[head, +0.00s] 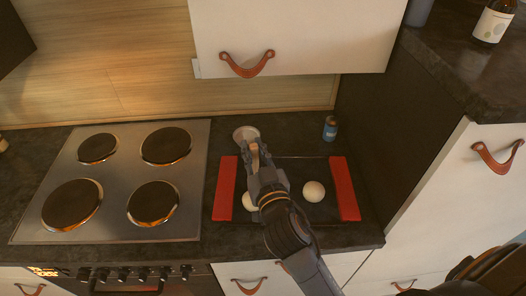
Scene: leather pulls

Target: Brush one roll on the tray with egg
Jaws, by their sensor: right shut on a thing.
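A dark tray (288,212) with red ends lies on the counter right of the stove. One pale round roll (314,191) sits on its right part. A second roll (249,202) is on the left part, partly hidden by my right gripper. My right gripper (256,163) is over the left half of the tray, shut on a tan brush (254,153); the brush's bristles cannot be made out. A small pale bowl (245,133) stands behind the tray, just beyond the brush, and its contents are not clear. My left gripper is not in view.
A stove with dark burners (152,203) fills the left. A small blue jar (330,129) stands behind the tray at right. A dark side panel (385,135) rises right of the tray. A cabinet (300,35) hangs above. A bottle (493,22) stands on the higher counter.

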